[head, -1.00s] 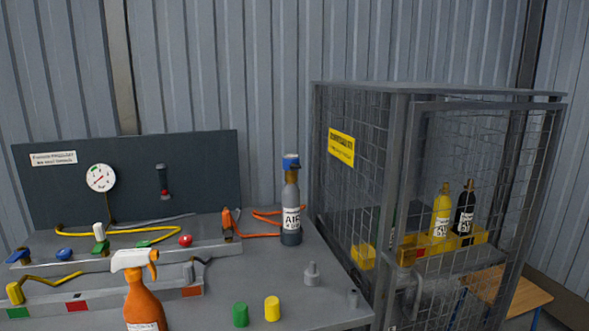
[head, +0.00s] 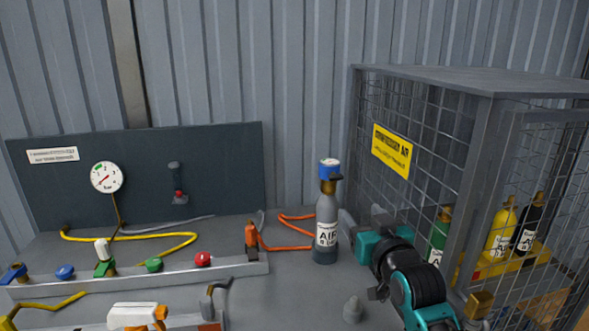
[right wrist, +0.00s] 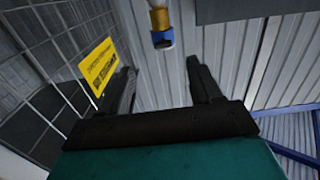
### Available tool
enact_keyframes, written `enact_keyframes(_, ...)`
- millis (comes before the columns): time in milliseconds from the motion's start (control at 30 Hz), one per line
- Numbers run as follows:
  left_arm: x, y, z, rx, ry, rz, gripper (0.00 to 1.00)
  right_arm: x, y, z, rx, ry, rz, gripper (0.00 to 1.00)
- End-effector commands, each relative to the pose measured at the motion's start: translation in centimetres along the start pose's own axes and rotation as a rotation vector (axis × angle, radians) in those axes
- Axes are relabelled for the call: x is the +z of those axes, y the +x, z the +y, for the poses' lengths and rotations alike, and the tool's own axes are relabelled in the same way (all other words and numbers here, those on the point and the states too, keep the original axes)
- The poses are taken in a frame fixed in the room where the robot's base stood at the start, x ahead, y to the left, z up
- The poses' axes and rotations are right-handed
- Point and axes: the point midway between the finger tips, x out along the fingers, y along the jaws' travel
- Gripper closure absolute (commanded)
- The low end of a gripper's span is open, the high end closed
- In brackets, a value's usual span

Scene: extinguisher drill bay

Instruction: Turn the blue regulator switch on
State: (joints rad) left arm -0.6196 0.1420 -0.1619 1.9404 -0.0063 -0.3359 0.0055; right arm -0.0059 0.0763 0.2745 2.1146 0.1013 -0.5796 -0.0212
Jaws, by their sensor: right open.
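A grey bottle labelled AIR (head: 325,228) stands upright on the bench. On its brass neck sits a blue regulator switch (head: 329,170) with a pale top; its on or off position cannot be told. The blue part (right wrist: 162,38) also shows in the right wrist view, at the top, beyond the fingers. My right gripper (head: 363,217) is open and empty, just right of the bottle and lower than the blue part, apart from it. In the right wrist view my gripper (right wrist: 160,72) has nothing between its two black fingers. My left gripper is out of view.
A mesh cage (head: 490,90) with a yellow sign stands close on the right, near my right arm. An orange hose (head: 285,248) lies left of the bottle. A rail (head: 130,275) carries coloured knobs, one blue (head: 65,272).

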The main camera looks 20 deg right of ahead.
Motion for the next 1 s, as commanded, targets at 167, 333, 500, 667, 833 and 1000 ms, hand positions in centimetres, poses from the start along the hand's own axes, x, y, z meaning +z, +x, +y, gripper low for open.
enact_keyframes(167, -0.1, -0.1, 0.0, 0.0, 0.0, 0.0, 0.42, -1.5, 0.4, 0.7, 0.015, 0.012, 0.023, 0.36)
enact_keyframes(333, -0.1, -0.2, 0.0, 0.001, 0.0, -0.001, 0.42, -1.6, 2.1, 0.7, 0.015, 0.012, 0.024, 0.36)
enact_keyframes(500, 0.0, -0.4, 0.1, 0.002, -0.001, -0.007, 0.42, -1.7, 5.1, 0.8, 0.016, 0.011, 0.024, 0.36)
enact_keyframes(667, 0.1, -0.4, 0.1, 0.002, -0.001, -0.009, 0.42, -1.8, 8.0, 0.8, 0.015, 0.012, 0.024, 0.36)
enact_keyframes(833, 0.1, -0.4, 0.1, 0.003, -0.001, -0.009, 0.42, -1.8, 10.6, 0.8, 0.015, 0.01, 0.023, 0.36)
enact_keyframes(1000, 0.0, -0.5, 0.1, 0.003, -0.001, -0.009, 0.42, -1.8, 12.3, 0.8, 0.015, 0.01, 0.022, 0.36)
